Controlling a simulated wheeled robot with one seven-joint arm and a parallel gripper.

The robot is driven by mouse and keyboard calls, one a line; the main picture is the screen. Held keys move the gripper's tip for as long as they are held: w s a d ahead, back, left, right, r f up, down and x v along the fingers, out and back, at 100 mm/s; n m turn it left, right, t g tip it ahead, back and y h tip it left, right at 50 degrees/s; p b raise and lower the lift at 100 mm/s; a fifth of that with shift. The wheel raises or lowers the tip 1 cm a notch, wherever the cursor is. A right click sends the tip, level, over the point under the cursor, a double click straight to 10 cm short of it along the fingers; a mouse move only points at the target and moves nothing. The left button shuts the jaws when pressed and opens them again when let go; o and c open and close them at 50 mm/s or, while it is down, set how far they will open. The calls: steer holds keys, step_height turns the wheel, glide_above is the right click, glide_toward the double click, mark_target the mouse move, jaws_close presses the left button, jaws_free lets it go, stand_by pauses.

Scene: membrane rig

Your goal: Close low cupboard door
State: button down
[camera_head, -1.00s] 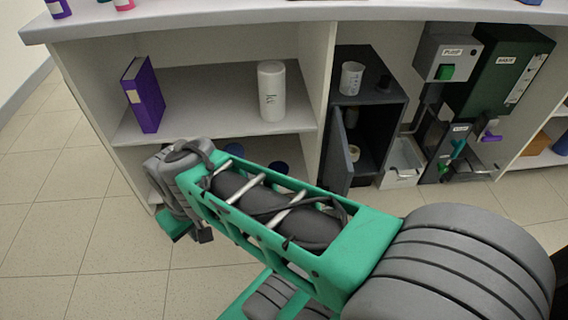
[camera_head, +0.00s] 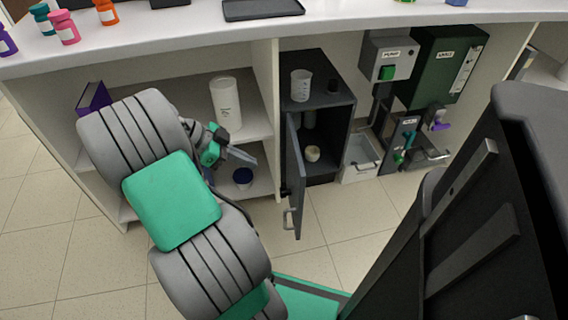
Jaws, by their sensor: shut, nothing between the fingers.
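The low cupboard (camera_head: 345,107) is a dark grey box under the counter. Its door (camera_head: 296,175) stands wide open, swung out toward me on the left side, with a light handle (camera_head: 288,219) low on its outer face. A white pot and another container show inside. My gripper (camera_head: 250,158) is shut and empty, to the left of the door and apart from it, in front of the shelves. Its fingers point right toward the door. My green and grey arm hides part of the shelves.
A beaker (camera_head: 301,86) and a small dark object stand on the cupboard top. A white canister (camera_head: 226,103) and a purple binder (camera_head: 94,98) stand on the left shelf. A white bin (camera_head: 361,158) and wall units are right of the cupboard. The floor before the door is clear.

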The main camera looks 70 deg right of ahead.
mark_target(300, 176)
steer(key=b+x, duration=0.1)
steer(key=x, duration=0.3)
steer(key=s+r+b+x, duration=0.1)
steer(key=b+x, duration=0.1)
steer(key=x, duration=0.2)
steer(key=b+x, duration=0.2)
steer(key=x, duration=0.2)
steer(key=shift+s+d+r, duration=0.1)
steer(key=shift+s+d, duration=0.25)
steer(key=shift+s+d+r, duration=0.15)
steer(key=shift+s, duration=0.15)
